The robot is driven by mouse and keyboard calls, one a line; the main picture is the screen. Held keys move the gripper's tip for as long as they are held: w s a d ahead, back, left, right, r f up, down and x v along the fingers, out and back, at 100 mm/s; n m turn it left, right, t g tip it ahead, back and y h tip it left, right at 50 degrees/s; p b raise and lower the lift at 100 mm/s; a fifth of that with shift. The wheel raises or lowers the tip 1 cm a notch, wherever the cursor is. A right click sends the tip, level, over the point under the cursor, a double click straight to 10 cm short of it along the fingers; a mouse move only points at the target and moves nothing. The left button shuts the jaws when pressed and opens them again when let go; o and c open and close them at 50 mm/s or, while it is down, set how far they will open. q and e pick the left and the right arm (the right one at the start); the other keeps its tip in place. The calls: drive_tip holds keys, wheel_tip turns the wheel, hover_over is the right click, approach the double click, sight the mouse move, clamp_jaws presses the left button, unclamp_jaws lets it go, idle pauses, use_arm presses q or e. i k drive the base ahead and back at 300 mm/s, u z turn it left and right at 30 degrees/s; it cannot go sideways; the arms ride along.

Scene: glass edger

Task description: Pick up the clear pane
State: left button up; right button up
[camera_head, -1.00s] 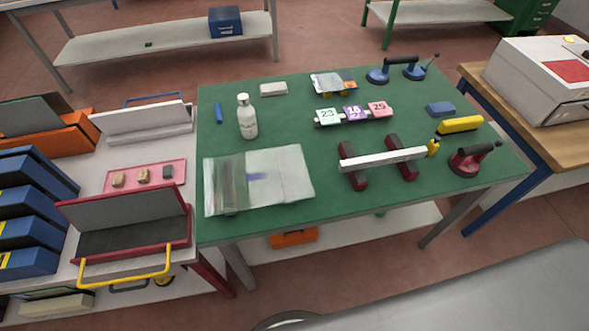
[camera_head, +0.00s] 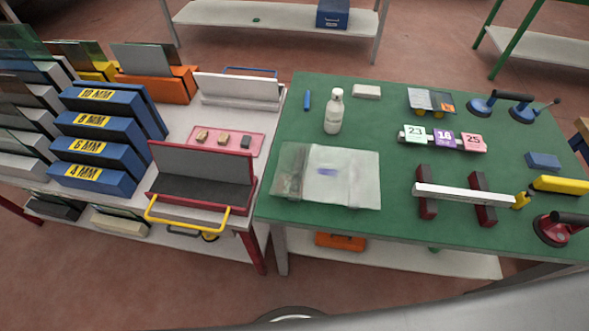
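A see-through, pale sheet (camera_head: 291,172) lies flat on the left front of the green table, with a whitish cloth-like area and a small purple mark on its right part. It looks like a clear pane, but I cannot tell its exact edges. Neither of my grippers is in view.
On the green table (camera_head: 400,222) stand a white bottle (camera_head: 333,112), numbered tags (camera_head: 443,138), a white bar on dark red supports (camera_head: 465,194), blue suction cups (camera_head: 500,104) and a red one (camera_head: 561,229).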

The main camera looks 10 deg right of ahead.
sight(329, 175)
drive_tip(key=u, duration=1.85)
drive_tip(key=k, duration=1.55)
drive_tip(key=z, duration=2.4)
